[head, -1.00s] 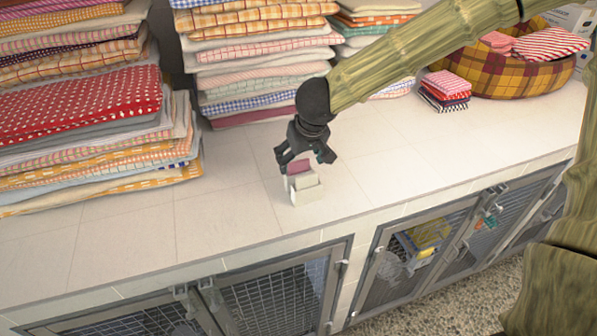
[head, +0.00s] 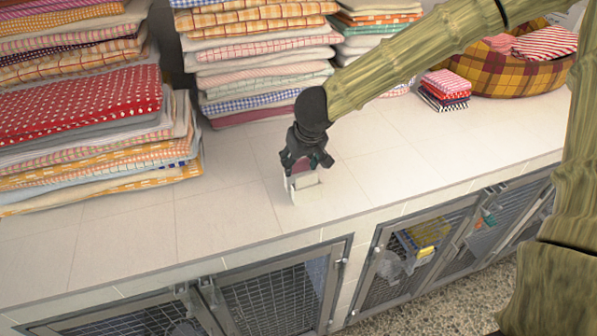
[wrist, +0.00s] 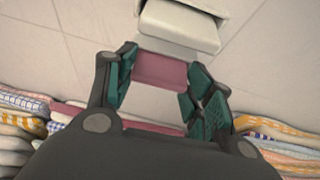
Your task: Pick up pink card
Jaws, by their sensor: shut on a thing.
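The pink card (wrist: 160,72) shows between the two green-padded fingers of my gripper (wrist: 162,88) in the wrist view. In the head view the pink card (head: 301,166) is a small patch just below the fingers. My gripper (head: 304,164) points down and is shut on the card. A small white card holder (head: 308,197) stands on the counter right beside the card, and it also shows at the top of the wrist view (wrist: 180,25). I cannot tell whether the card still touches the holder.
The tiled counter (head: 235,205) is clear around the holder. Tall stacks of folded towels (head: 80,105) stand at the left and behind (head: 262,60). A plaid basket (head: 510,75) and a small cloth stack (head: 445,92) are at the back right. Mesh kennel doors (head: 275,300) lie below the front edge.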

